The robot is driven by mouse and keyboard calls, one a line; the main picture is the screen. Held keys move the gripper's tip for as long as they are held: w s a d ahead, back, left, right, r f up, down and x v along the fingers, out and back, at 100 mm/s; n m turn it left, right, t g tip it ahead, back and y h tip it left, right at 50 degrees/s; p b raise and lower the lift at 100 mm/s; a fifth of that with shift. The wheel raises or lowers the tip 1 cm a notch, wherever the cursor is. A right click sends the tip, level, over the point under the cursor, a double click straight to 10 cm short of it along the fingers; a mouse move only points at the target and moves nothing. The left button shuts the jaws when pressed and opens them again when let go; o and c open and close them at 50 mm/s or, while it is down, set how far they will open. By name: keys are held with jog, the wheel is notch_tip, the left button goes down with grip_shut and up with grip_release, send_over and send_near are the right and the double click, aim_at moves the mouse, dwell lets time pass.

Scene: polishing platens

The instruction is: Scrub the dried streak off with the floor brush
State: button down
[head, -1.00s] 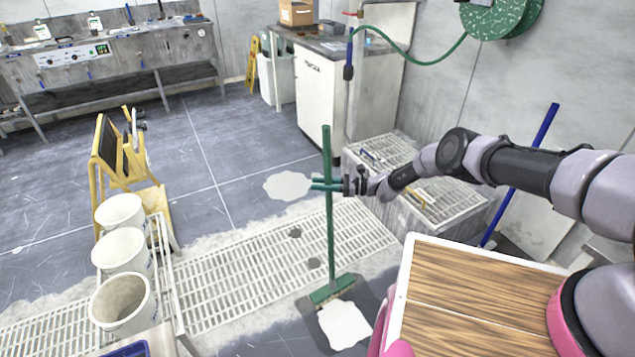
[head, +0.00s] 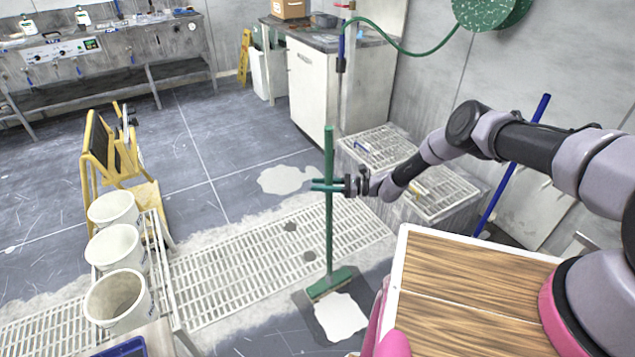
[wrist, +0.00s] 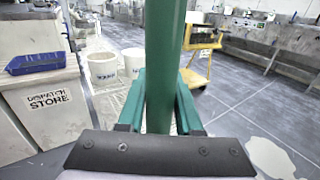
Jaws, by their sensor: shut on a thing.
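The floor brush (head: 329,220) has a green upright handle and a wide green head with pale bristles. My gripper (head: 326,185) is shut on the handle at about mid-height. In the wrist view the handle (wrist: 165,65) stands between my green fingers (wrist: 160,108). The brush head (head: 332,283) is low at the floor, at the back edge of a pale patch (head: 341,317) on a dark area beside the grating. I cannot tell whether the bristles touch the floor. Another pale patch (head: 286,180) lies beyond the grating, and it shows in the wrist view (wrist: 272,158). Which is the dried streak is unclear.
A floor grating (head: 235,275) runs across the middle, with small dark spots. White buckets (head: 118,295) stand on a rack at left, near a yellow cart (head: 150,195). Grated plinths (head: 435,195) and a blue pole (head: 510,170) are at right. Open floor lies at back left.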

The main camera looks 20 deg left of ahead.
jog(key=shift+d+r, duration=0.1)
jog(key=shift+r, duration=0.05)
jog(key=shift+s+d+f, duration=0.25)
jog(key=shift+s+d, duration=1)
jog(key=shift+d, duration=0.05)
jog(key=shift+s+d+r, duration=0.2)
jog(key=shift+s+d, duration=0.95)
jog(key=shift+d, duration=0.25)
jog(key=shift+s+d+f, duration=0.25)
jog(key=shift+s+d, duration=0.9)
jog(key=shift+d, duration=0.05)
jog(key=shift+d, duration=0.1)
